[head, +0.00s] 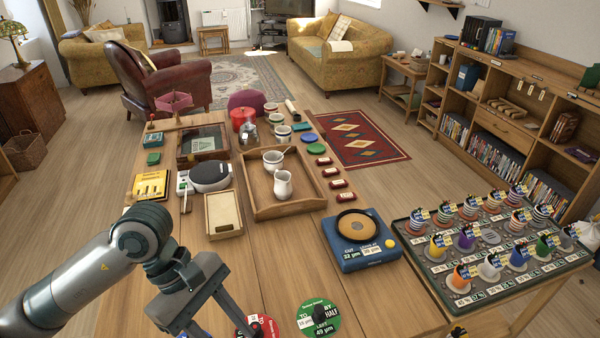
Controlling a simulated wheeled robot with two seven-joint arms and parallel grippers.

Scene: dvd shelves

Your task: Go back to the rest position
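My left gripper (208,322) hangs over the near left part of the wooden table (275,268), pointing down. Its two fingers are spread apart, with no object visible between them. Their ends come close to the bottom edge of the head view. A red round card (257,326) lies just right of the gripper, partly cut off by the picture edge. A green round card (319,319) lies further right. My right arm and gripper are not in the head view.
A rack (408,272) of several coloured cups stands at the right. Shelves (492,142) line the right wall. The near middle table is mostly bare.

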